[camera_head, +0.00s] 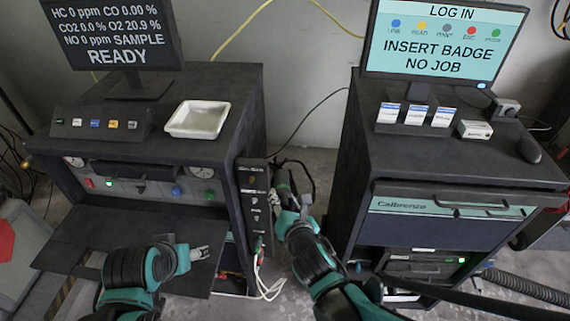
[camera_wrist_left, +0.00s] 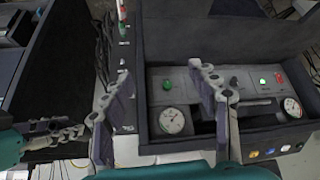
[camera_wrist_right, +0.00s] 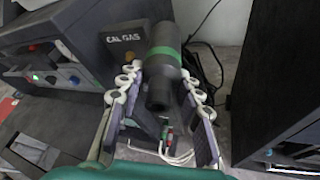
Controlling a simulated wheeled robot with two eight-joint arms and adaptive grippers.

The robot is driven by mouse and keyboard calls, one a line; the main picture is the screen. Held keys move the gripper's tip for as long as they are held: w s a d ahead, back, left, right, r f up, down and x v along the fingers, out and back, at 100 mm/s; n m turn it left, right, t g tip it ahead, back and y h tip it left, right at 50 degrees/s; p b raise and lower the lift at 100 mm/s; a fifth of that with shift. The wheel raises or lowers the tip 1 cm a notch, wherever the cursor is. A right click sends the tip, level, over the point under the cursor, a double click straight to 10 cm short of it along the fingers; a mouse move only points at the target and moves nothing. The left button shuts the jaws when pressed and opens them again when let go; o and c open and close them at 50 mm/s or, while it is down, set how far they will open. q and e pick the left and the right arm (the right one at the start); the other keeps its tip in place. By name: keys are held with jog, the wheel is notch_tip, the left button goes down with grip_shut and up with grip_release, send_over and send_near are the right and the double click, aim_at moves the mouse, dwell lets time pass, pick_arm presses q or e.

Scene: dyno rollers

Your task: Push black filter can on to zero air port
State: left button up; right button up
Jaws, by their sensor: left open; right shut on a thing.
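The black filter can (camera_wrist_right: 165,50) with a green band shows between the fingers of my right gripper (camera_wrist_right: 156,82) in the right wrist view. My right gripper is shut on it, and its narrower end points towards the camera. In the head view this gripper (camera_head: 284,188) is just right of the dark port panel (camera_head: 255,211), and I cannot make out the can clearly there. The panel has several small ports in a column; I cannot tell which is the zero air port. My left gripper (camera_head: 203,253) is open and empty over the left cabinet's fold-down shelf; its spread fingers show in the left wrist view (camera_wrist_left: 160,78).
A CAL GAS sign (camera_wrist_right: 124,38) is beside the can in the right wrist view. White hoses (camera_head: 266,286) hang below the panel. The left cabinet has a white tray (camera_head: 197,119) on top. The right cabinet (camera_head: 440,220) stands across a narrow gap.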

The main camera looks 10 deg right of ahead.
pick_arm(q)
jog(key=w+d+r+g+h, duration=0.1)
jog(key=w+d+r+g, duration=0.2)
jog(key=w+d+r, duration=0.7)
pick_arm(e)
jog(key=shift+w, duration=0.1)
pick_arm(q)
jog(key=m+g, duration=0.2)
jog(key=g, duration=0.2)
send_near(285, 176)
jog(key=shift+h, duration=0.3)
jog(key=f, duration=0.3)
jog(key=d+f, duration=0.1)
jog(key=f, duration=0.6)
jog(key=shift+s+d+f, duration=0.15)
jog(key=shift+d+f, duration=0.05)
jog(key=shift+f, duration=0.15)
